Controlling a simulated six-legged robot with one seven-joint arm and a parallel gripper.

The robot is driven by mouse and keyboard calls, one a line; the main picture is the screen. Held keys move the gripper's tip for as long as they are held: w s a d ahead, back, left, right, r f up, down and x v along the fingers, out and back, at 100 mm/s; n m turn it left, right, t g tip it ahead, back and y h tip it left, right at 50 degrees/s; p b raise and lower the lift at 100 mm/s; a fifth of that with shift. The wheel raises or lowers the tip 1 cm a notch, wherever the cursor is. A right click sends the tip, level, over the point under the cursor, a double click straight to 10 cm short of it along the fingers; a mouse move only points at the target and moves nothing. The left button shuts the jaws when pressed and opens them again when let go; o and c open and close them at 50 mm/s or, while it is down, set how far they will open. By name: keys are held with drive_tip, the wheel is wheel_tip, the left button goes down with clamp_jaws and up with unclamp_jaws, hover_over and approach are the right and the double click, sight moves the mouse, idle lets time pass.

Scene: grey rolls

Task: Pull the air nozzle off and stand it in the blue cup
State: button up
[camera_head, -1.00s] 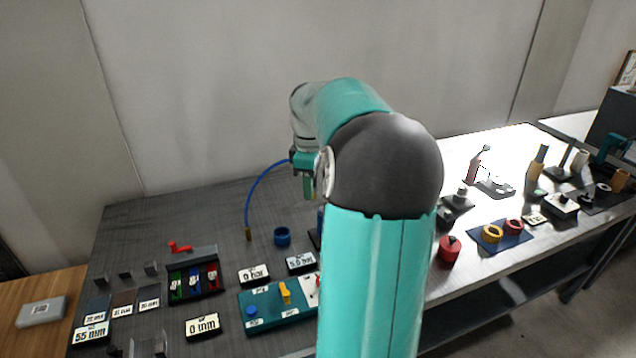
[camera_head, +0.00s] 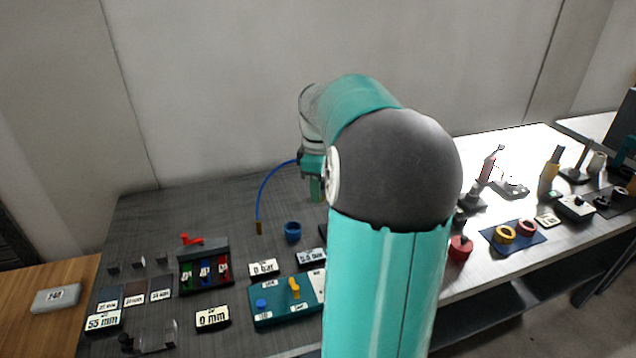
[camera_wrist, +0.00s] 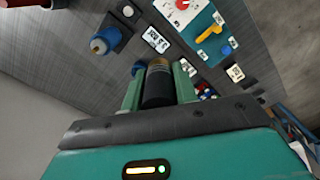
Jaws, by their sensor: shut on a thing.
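My gripper (camera_head: 317,190) is raised above the bench, up and right of the blue cup (camera_head: 292,232) in the head view. In the wrist view its green fingers (camera_wrist: 158,90) are shut on a dark cylinder with a brass-coloured end, which looks like the air nozzle (camera_wrist: 158,88). A blue hose (camera_head: 268,185) arcs from beside the gripper down to a brass fitting (camera_head: 259,228) at the bench, left of the cup. The blue cup shows partly behind the left finger in the wrist view (camera_wrist: 137,68). Whether the hose joins the held piece is hidden.
A teal panel (camera_head: 270,318) with a yellow lever, display plates and a rack of coloured pieces (camera_head: 204,268) stand at the front left. A red knob (camera_head: 460,248) and rings on a blue mat (camera_head: 490,238) lie right of my arm. The back left bench is clear.

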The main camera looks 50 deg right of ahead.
wheel_tip(320, 180, down, 7)
drive_tip(key=shift+r, duration=0.15)
idle(0.9)
